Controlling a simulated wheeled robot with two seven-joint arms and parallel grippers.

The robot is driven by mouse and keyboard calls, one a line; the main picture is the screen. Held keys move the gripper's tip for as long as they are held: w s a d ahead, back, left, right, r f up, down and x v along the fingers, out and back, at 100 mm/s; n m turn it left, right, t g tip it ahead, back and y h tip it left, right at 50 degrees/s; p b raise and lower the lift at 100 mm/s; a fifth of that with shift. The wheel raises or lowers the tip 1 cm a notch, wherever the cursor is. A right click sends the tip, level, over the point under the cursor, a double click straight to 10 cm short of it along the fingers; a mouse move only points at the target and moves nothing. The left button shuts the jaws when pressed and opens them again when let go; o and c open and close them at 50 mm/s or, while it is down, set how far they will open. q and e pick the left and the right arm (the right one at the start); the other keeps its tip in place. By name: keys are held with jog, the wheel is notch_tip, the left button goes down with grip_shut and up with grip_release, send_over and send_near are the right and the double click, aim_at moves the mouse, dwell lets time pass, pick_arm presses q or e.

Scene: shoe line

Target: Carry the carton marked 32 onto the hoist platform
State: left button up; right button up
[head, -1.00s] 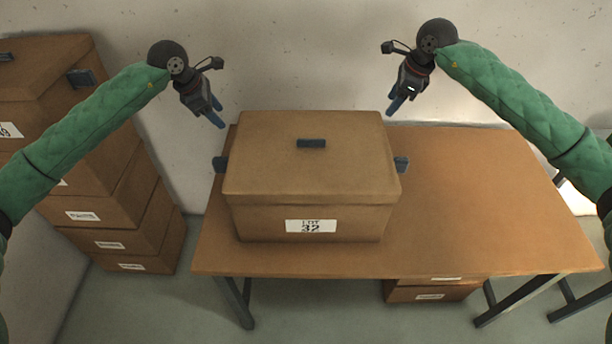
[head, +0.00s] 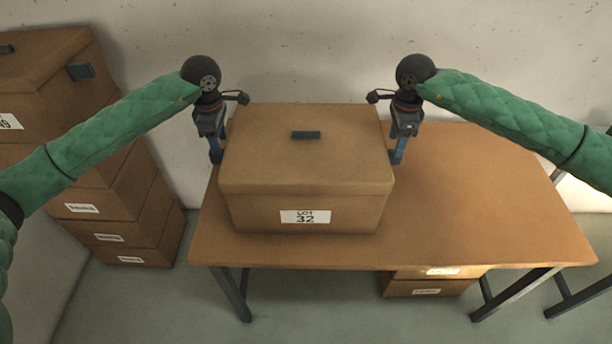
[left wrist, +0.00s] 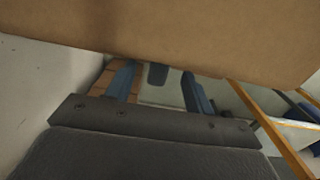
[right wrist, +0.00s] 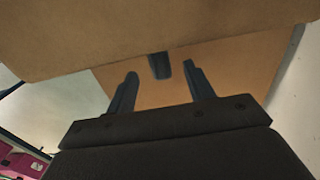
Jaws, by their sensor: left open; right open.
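The brown carton marked 32 (head: 306,165) sits upright on the left part of the wooden table, its lid shut with a dark tab on top. My left gripper (head: 215,157) is open at the carton's left side, pointing down. In the left wrist view the dark side handle (left wrist: 158,75) lies between its two blue fingers. My right gripper (head: 397,158) is open at the carton's right side. In the right wrist view the other side handle (right wrist: 160,66) lies between its fingers. I cannot tell whether the fingers touch the handles. The hoist platform is not clearly seen.
The table (head: 480,210) is bare to the right of the carton. A stack of cartons (head: 120,200) stands on the floor at the left, its top one marked with a number ending in 9. More cartons (head: 430,287) lie under the table. A wall runs close behind.

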aim_at(392, 159)
jog(key=shift+f, duration=0.1)
pick_arm(q)
jog(key=shift+s+d+f, duration=0.1)
jog(key=shift+f, duration=0.5)
pick_arm(e)
jog(key=shift+s+f, duration=0.1)
jog(key=shift+f, duration=0.45)
pick_arm(q)
notch_tip(392, 159, down, 6)
jog(key=shift+f, duration=0.25)
pick_arm(e)
notch_tip(392, 159, down, 6)
jog(key=shift+f, duration=0.25)
pick_arm(q)
grip_shut()
pick_arm(e)
grip_shut()
jog(key=shift+r, duration=0.1)
